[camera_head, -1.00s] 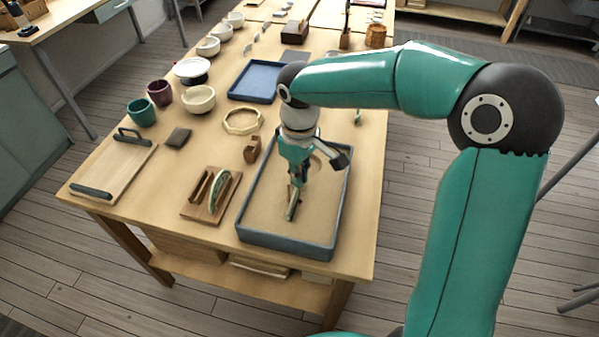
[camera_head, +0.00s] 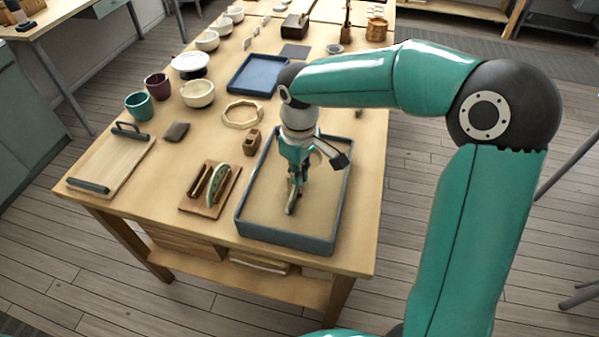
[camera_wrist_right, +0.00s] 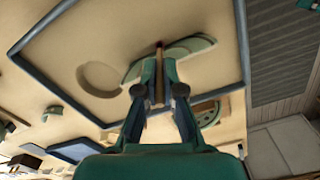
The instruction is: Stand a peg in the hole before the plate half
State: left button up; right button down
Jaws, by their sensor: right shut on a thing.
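My right gripper (camera_head: 293,197) points down over the sand in the grey-blue tray (camera_head: 335,225). In the right wrist view the right gripper (camera_wrist_right: 158,92) is shut on a slim peg (camera_wrist_right: 159,62) with a reddish-brown tip. A pale green plate half (camera_wrist_right: 192,46) shows at the peg's tip, partly hidden by the peg and fingers. I cannot tell whether the peg touches the sand or the plate half. A round hollow (camera_wrist_right: 100,78) lies in the sand beside them. The exact peg hole cannot be made out. My left gripper is not in view.
Left of the tray stand a wooden rack (camera_head: 205,190) with a pale green curved piece and a small wooden block (camera_head: 251,142). An octagonal wooden ring (camera_head: 243,114) and a blue tray (camera_head: 253,75) lie farther back. A handled board (camera_head: 112,162) lies at the left.

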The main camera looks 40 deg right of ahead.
jog(key=shift+f+b, duration=0.5)
jog(key=shift+f, duration=0.35)
dwell(1.3)
jog(key=shift+r, duration=0.1)
dwell(0.6)
jog(key=c, duration=1.2)
grip_release()
jog(key=o, duration=0.5)
jog(key=shift+c, duration=0.2)
jog(key=shift+r, duration=0.1)
jog(key=shift+r+p, duration=2.55)
jog(key=shift+r, duration=0.35)
